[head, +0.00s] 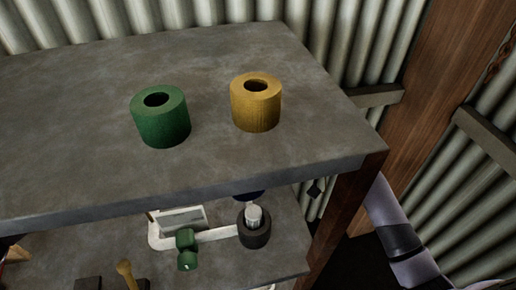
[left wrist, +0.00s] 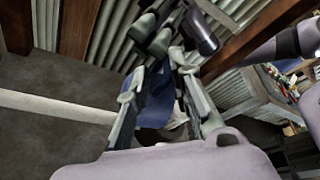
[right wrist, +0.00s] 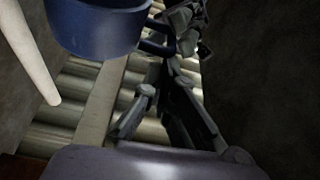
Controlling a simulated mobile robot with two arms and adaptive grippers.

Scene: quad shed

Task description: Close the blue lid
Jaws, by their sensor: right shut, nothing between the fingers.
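A blue round-walled thing (right wrist: 100,30) fills the upper left of the right wrist view; I cannot tell if it is the lid or its container. A smaller blue piece (right wrist: 156,48) shows beside it. In the left wrist view, a blue surface (left wrist: 158,108) shows between and behind the fingers of my left gripper (left wrist: 160,75); whether they touch it is unclear. Neither gripper shows there.
A green cylinder (head: 162,127) and a yellow cylinder (head: 255,110) stand on the grey tabletop (head: 70,110). The lower shelf (head: 285,255) holds a dark cup-like holder (head: 254,235) and a green object (head: 186,248). A wooden post (head: 425,100) and corrugated walls stand at right.

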